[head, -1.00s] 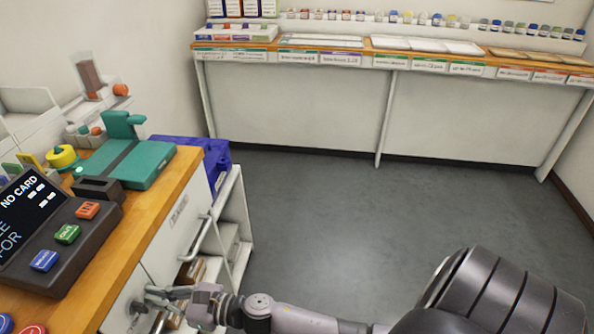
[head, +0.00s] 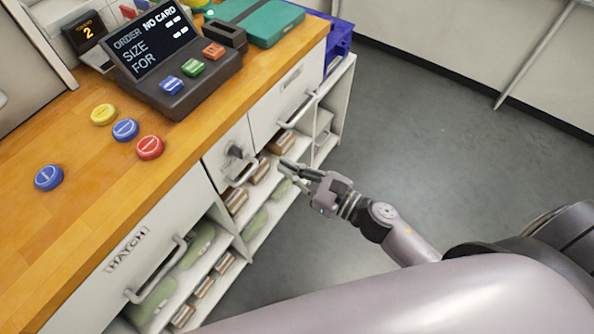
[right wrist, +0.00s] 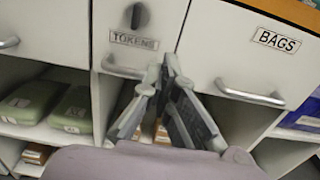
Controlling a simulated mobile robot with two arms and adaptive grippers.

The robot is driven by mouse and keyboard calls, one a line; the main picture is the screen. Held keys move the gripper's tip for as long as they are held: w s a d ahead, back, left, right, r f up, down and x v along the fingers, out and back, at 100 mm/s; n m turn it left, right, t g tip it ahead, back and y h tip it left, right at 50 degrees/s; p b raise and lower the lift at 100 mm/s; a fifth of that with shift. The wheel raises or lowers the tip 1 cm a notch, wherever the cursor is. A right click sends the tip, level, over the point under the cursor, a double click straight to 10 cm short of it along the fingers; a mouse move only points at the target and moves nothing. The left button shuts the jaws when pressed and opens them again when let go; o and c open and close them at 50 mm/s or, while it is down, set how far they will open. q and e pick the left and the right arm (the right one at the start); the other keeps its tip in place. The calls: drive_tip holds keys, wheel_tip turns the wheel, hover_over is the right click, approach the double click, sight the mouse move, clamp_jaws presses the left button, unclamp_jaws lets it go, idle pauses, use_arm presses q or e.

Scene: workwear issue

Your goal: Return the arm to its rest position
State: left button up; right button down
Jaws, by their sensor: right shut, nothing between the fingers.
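My right arm reaches in from the lower right in the head view. My right gripper (head: 287,170) is shut and empty, in front of the counter's drawers and shelves. In the right wrist view its fingertips (right wrist: 160,72) meet, pointing at the counter front near the seam between the TOKENS drawer (right wrist: 108,22) and the BAGS drawer (right wrist: 235,60). The fingers look apart from both handles. The TOKENS drawer also shows in the head view (head: 215,160), with a dark knob and a handle; it looks closed. My left gripper is not in view.
The wooden counter (head: 60,240) carries an order terminal (head: 180,75) reading NO CARD and several round coloured buttons. Open shelves below hold green and brown packs. Grey floor (head: 440,130) to the right is free.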

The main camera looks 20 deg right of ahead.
drive_tip(key=s+d+f+m+g+h+p, duration=0.1)
drive_tip(key=s+d+f+m+h, duration=0.2)
drive_tip(key=f+m, duration=0.5)
drive_tip(key=s+d+f+m+g+h+p, duration=0.1)
drive_tip(key=d+f+m+h, duration=0.1)
drive_tip(key=d+f+m, duration=0.5)
drive_tip(key=s+d+f+m+g+h+p, duration=0.1)
drive_tip(key=s+f+m+h, duration=0.15)
drive_tip(key=f+m, duration=0.6)
drive_tip(key=s+d+f+m+g+h, duration=0.3)
drive_tip(key=s+f+m+g, duration=0.2)
drive_tip(key=s+f+m, duration=0.65)
use_arm(q)
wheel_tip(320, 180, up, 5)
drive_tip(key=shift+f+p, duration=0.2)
drive_tip(key=shift+p, duration=0.6)
use_arm(e)
drive_tip(key=s+f+m+g, duration=0.2)
drive_tip(key=s+f+m, duration=0.1)
drive_tip(key=s, duration=0.5)
drive_tip(key=s+a+f+m+g, duration=0.1)
drive_tip(key=s+f+m+g, duration=0.2)
drive_tip(key=s+f, duration=0.3)
drive_tip(key=s, duration=0.3)
drive_tip(key=shift+a, duration=0.25)
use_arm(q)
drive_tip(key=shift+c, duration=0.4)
use_arm(e)
drive_tip(key=shift+s+f+h, duration=0.1)
drive_tip(key=shift+h, duration=0.15)
